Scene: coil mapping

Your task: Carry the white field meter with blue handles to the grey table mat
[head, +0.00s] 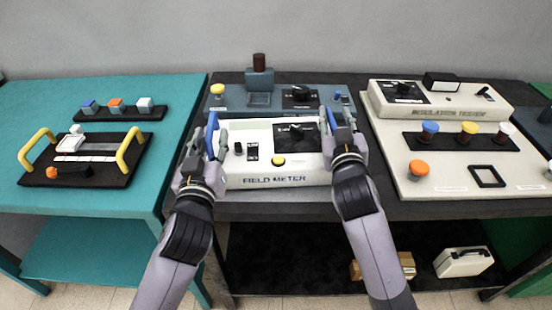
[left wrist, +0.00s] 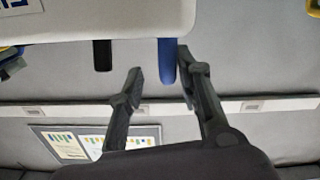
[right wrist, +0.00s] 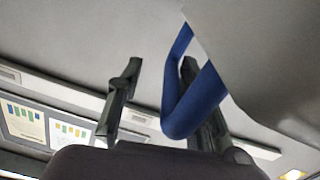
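The white field meter (head: 265,181) with blue handles is at the front of the middle dark table, lettering toward me. Its left blue handle (head: 212,133) and right blue handle (head: 331,127) show beside its body. My left gripper (head: 210,150) is open at the left handle; in the left wrist view (left wrist: 160,65) this blue handle (left wrist: 167,62) lies between the fingertips, nearer one finger. My right gripper (head: 335,130) is open at the right handle; in the right wrist view the blue handle (right wrist: 196,103) overlaps one finger. I cannot make out a separate grey mat.
Behind the meter stands a blue-grey device (head: 322,95) with a brown knob. A white insulation tester (head: 438,95) and a white panel (head: 455,178) are right. A teal table (head: 40,105) at left holds a black tray (head: 110,177) with yellow handles.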

